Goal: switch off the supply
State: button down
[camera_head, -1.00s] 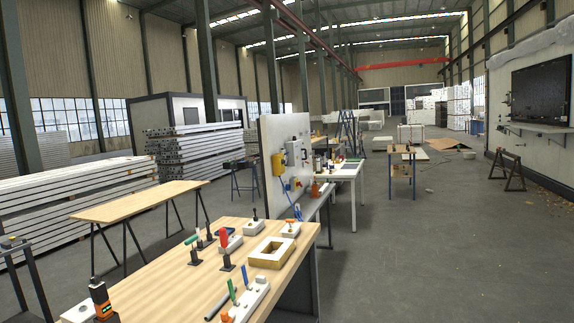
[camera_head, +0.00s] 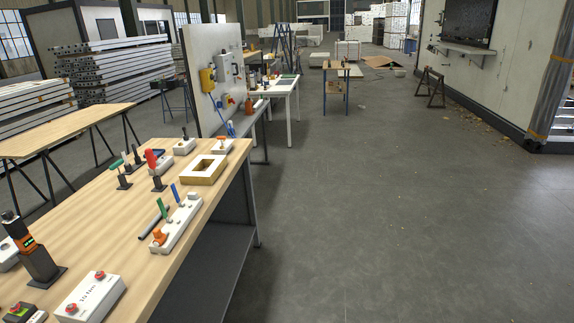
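An upright white board (camera_head: 205,75) stands behind the workbench, left of the middle. It carries a yellow box (camera_head: 207,77), a light grey box with dark marks (camera_head: 225,68), and a small yellow and red switch (camera_head: 229,99) below them. A blue cable (camera_head: 215,103) hangs on the board. Which of these is the supply switch is too small to tell, and its position cannot be read. My gripper is not in view.
A wooden workbench (camera_head: 130,225) at the front left holds clamps, a white block with handles (camera_head: 176,226) and a white box with red buttons (camera_head: 90,297). A second wooden table (camera_head: 70,130) stands at left. Open grey floor (camera_head: 370,220) lies to the right.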

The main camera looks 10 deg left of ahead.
aim_at(213, 77)
jog(key=i, duration=0.95)
jog(key=i+j+u, duration=0.15)
jog(key=i, duration=0.8)
jog(key=i+l, duration=0.1)
jog(key=i, duration=0.8)
jog(key=i+u, duration=0.1)
jog(key=i, duration=0.85)
jog(key=i+l+u, duration=0.1)
jog(key=i, duration=0.85)
jog(key=i+u, duration=0.3)
jog(key=i, duration=0.4)
jog(key=i+l+u, duration=0.2)
jog(key=i+u, duration=0.15)
jog(key=i, duration=0.35)
jog(key=u, duration=0.15)
jog(key=i+j, duration=0.3)
jog(key=i, duration=0.2)
